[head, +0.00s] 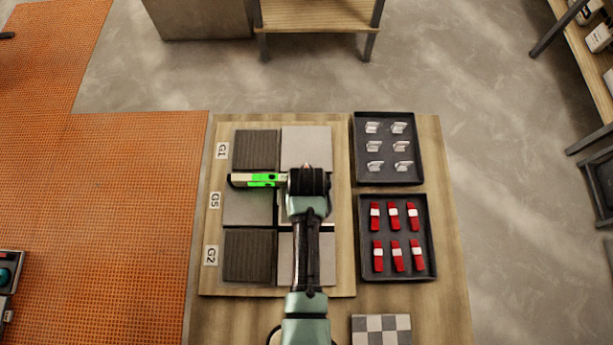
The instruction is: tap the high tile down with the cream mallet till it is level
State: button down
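Tiles lie in two columns on a wooden board (342,250). The left column has a dark ribbed tile (257,148), a plain grey tile (246,210) and another dark ribbed tile (249,256). The right column has a light grey tile (307,143) at the top; the lower ones are partly hidden by my arm. No height difference is clear from above. My gripper (308,182) is over the middle right tile, its fingers hidden. A narrow green, black and cream tool (258,180) extends left from it; I cannot tell whether it is held or whether it is the mallet.
Tags G1, G5 and G2 line the board's left edge. A dark tray (414,178) of pale clips and another tray (430,272) of red wedges stand right of the board. A checkered piece (381,329) lies near the front. Shelving (587,65) stands at the right.

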notch_tip(320, 180, down, 5)
jog(key=b, duration=0.3)
jog(key=shift+r, duration=0.1)
notch_tip(320, 180, up, 6)
jog(key=p, duration=0.5)
jog(key=shift+p, duration=0.35)
jog(key=shift+f, duration=0.25)
jog(key=shift+r, duration=0.1)
dwell(0.4)
